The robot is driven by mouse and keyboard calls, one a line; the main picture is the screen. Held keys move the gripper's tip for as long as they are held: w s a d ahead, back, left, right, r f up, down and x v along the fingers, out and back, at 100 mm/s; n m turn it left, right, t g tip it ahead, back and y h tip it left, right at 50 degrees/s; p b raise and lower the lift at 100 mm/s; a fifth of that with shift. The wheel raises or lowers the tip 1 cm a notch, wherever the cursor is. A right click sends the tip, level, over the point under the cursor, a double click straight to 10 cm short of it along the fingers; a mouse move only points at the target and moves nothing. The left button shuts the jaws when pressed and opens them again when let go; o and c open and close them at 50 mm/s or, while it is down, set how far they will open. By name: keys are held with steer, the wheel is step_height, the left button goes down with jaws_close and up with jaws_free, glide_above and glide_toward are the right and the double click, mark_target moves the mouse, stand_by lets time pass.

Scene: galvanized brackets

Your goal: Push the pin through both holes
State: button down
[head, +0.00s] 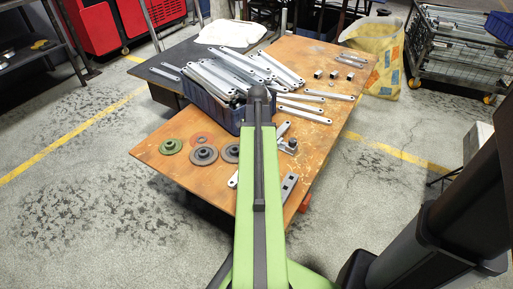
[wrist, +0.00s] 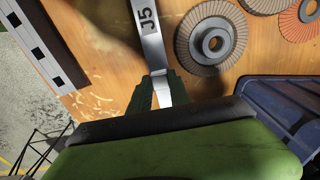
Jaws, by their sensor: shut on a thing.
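A galvanized flat bar (wrist: 148,35) marked with dark characters runs up the wrist view from between my gripper's fingers. My gripper (wrist: 160,92) has its two dark green fingers closed on the near end of this bar. In the head view my gripper is hidden behind my green arm. Another grey metal piece with a dark slot (head: 289,187) lies near the table's front edge, right of my arm. A small metal block (head: 289,146) stands behind it. I cannot make out a separate pin or a pair of lined-up holes.
A blue bin (head: 212,100) heaped with galvanized bars stands on the wooden table (head: 165,147), and also shows in the wrist view (wrist: 275,103). Abrasive discs (head: 203,154) lie at left. Small blocks and loose bars lie at back right. The table's right front strip is clearer.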

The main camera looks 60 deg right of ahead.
steer(key=c, duration=1.1)
jaws_free()
steer(key=shift+c, duration=0.2)
step_height(320, 180, up, 17)
steer(key=p, duration=1.7)
steer(key=shift+r, duration=0.2)
